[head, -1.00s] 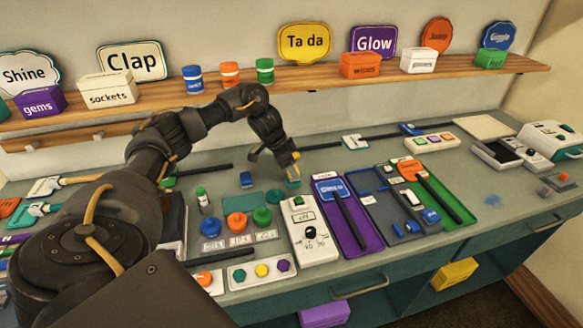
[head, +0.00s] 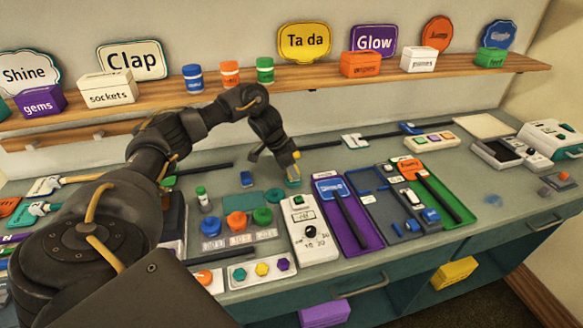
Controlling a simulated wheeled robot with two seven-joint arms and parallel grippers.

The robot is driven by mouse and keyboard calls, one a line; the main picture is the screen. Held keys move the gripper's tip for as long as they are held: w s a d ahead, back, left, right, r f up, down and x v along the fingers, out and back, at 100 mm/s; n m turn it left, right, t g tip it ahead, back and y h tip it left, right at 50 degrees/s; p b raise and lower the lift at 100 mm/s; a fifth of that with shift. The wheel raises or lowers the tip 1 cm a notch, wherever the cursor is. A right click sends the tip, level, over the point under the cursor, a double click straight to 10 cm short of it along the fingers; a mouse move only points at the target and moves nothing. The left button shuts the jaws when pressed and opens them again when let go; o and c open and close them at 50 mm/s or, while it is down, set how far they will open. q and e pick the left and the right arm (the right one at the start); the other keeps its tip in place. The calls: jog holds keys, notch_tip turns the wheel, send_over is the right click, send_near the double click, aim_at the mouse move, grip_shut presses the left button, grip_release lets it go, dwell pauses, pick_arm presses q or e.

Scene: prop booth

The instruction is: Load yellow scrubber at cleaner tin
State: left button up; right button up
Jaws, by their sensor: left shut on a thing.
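My left gripper (head: 291,169) reaches down over the table right of the blue block, with its fingers low. It is shut on a small yellow thing (head: 296,155), which looks like the yellow scrubber and is mostly hidden by the fingers. A small teal round thing (head: 292,182), which looks like the cleaner tin, sits directly below the fingertips. I cannot tell whether the scrubber touches it. My right gripper is not in view.
A small blue block (head: 246,179) and a teal mat (head: 238,201) lie to the left. A white device (head: 313,238) and a purple tray (head: 366,237) stand close in front.

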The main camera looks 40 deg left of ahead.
pick_arm(q)
jog(key=shift+f+p, duration=0.1)
jog(key=shift+p, duration=0.2)
dwell(1.3)
notch_tip(320, 180, up, 7)
jog(key=p, duration=0.8)
dwell(0.4)
dwell(0.5)
